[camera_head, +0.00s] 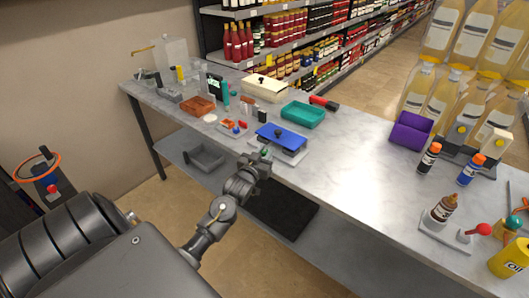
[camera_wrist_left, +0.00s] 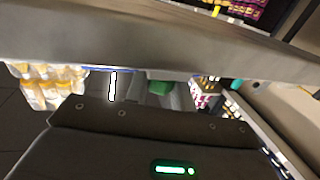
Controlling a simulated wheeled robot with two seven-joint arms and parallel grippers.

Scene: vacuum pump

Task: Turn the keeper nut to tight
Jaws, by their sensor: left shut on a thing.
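My left gripper (camera_head: 261,158) reaches in at the front edge of the counter, just in front of a blue-topped device (camera_head: 282,136) on a grey base. It is shut on a small green part (camera_head: 265,151), which also shows as a green block in the left wrist view (camera_wrist_left: 160,88). I cannot tell whether this green part is the keeper nut. The gripper hides much of it, and the nut's angle cannot be read. My right gripper is not in view.
The marble counter (camera_head: 345,160) is clear to the right of the device. A teal tray (camera_head: 303,113), a cream-lidded box (camera_head: 264,86) and a brown tray (camera_head: 198,105) stand behind and left. A purple bin (camera_head: 410,131) and bottles stand farther right. A lower shelf (camera_head: 180,150) runs underneath.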

